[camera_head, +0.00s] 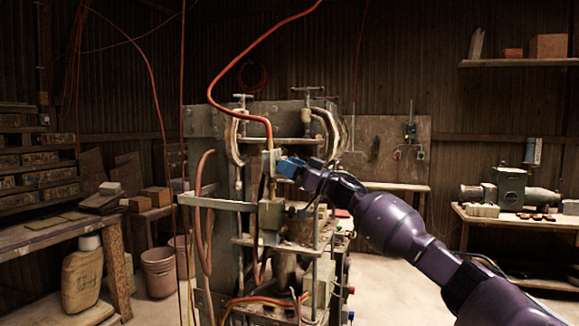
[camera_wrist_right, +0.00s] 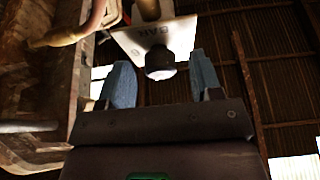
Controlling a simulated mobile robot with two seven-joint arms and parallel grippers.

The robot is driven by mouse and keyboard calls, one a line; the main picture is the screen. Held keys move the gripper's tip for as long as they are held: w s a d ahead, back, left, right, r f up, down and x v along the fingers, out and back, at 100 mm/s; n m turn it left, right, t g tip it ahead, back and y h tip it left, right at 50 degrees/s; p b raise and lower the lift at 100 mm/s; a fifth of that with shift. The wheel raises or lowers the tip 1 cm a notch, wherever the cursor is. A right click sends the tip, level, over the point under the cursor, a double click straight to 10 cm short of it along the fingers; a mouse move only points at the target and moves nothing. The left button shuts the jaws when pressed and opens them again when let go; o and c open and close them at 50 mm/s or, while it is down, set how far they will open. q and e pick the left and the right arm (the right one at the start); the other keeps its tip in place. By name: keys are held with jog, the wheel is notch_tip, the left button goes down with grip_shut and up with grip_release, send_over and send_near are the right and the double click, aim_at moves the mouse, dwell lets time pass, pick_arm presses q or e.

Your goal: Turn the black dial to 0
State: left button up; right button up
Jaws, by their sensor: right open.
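The black dial (camera_wrist_right: 160,66) sits on a pale plate (camera_wrist_right: 172,36) marked BAR, which appears upside down in the right wrist view. A numeral shows near the dial; the dial's setting cannot be read. My right gripper (camera_wrist_right: 159,78) is open, its blue fingers on either side of the dial in that view, with a gap at each side. In the head view, my right gripper (camera_head: 289,167) is at the right of the small grey gauge box (camera_head: 270,162) on the press; the dial is hidden there. My left gripper is not in view.
The press frame (camera_head: 205,201) stands around the box, with clamps (camera_head: 329,130), hoses and bars close to the gripper.

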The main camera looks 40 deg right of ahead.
jog(key=shift+w, duration=0.1)
jog(key=c, duration=0.9)
jog(key=shift+w+d+r+n+g+y+p, duration=0.1)
jog(key=shift+r+n+g+y+p, duration=0.35)
jog(key=shift+n+g, duration=2.65)
jog(key=shift+d+f+n+t+p, duration=0.1)
jog(key=shift+n+p, duration=0.65)
jog(key=shift+n, duration=5.35)
jog(key=shift+w+d+r+n+g+y+p, duration=0.1)
jog(key=shift+r+n+g+y+p, duration=0.35)
jog(key=shift+n+g, duration=2.65)
jog(key=n+t, duration=0.3)
jog(key=shift+f, duration=0.2)
